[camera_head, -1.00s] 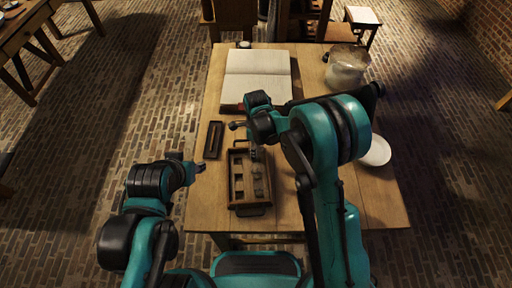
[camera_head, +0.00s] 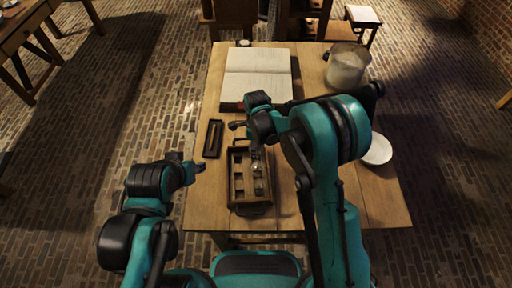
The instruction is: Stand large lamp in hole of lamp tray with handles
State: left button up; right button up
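The lamp tray (camera_head: 231,188) is a dark wooden box with a handle (camera_head: 251,211) at its near end, on the table. Some small dark and glassy shapes (camera_head: 259,186) stand along its right side; I cannot tell which is the large lamp. My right gripper (camera_head: 253,146) is over the far right end of the tray, pointing down and partly hidden by its own arm. I cannot tell whether its fingers hold anything. My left gripper (camera_head: 199,167) is at the table's left edge, apart from the tray; its fingers are too small to read.
A small dark tray (camera_head: 213,138) lies left of the lamp tray. An open book (camera_head: 257,73) lies behind. A glass jar (camera_head: 346,69) stands at the back right, and a white plate (camera_head: 377,150) is at the right edge. The table's front (camera_head: 205,212) is clear.

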jog(key=shift+f, duration=0.15)
jog(key=shift+f+b, duration=0.35)
jog(key=shift+b, duration=0.1)
jog(key=o, duration=1.4)
notch_tip(320, 180, up, 12)
jog(key=shift+f, duration=0.1)
